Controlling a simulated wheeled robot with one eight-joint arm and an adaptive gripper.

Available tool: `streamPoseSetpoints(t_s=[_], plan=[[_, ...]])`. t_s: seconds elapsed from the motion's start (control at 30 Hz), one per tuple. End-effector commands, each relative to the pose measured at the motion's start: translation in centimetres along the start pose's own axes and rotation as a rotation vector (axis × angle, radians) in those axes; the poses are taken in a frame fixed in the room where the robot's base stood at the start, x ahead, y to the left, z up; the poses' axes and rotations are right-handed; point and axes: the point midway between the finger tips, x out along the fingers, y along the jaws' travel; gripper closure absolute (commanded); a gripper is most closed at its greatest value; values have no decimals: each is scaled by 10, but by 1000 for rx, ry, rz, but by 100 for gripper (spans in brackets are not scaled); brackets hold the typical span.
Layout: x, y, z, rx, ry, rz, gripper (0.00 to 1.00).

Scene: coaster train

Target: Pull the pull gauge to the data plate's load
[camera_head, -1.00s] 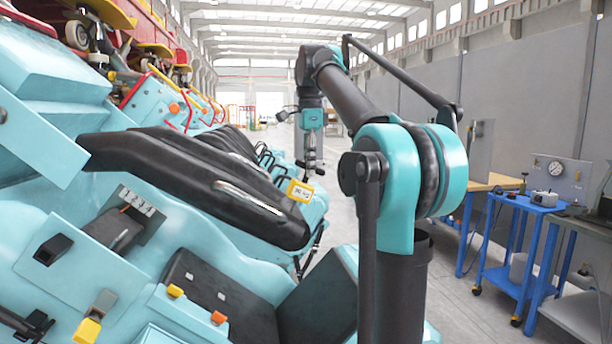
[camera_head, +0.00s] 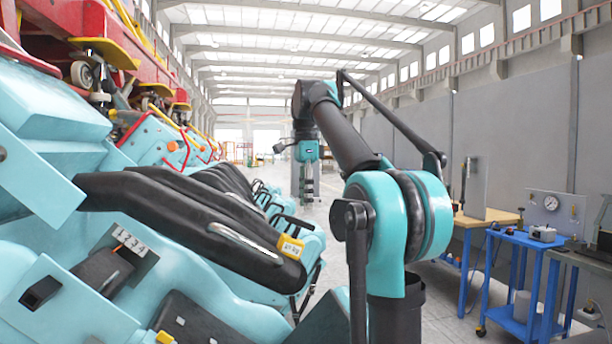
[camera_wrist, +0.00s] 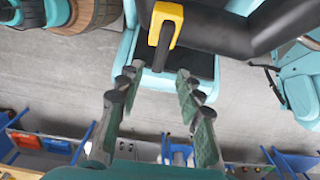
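The pull gauge is a small yellow box (camera_head: 290,247) at the near end of a black padded restraint on the teal coaster car. Its light display carries dark characters too small to read surely. In the wrist view the yellow gauge (camera_wrist: 165,22) sits at the top centre, with a dark stem or handle (camera_wrist: 162,56) pointing toward my gripper (camera_wrist: 158,74). My gripper is open, its two green-padded fingers wide apart, with nothing held. The stem's end lies just beyond the fingertips. In the head view my gripper (camera_head: 305,185) hangs beyond the gauge. I cannot identify the data plate surely.
A plate marked with numerals (camera_head: 129,240) stands on the car at left. At right are a blue trolley (camera_head: 515,287) and a panel with a round dial (camera_head: 551,203).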

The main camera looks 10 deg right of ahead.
Motion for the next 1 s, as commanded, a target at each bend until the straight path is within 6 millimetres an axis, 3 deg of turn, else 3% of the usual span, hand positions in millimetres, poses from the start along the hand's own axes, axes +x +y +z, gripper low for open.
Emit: streamPoseSetpoints(t_s=[0.2,0.5,1.0], plan=[[-37,-1,0,0,0,0,64],[-76,-1,0,0,0,0,64],[-96,0,0,0,0,0,64]])
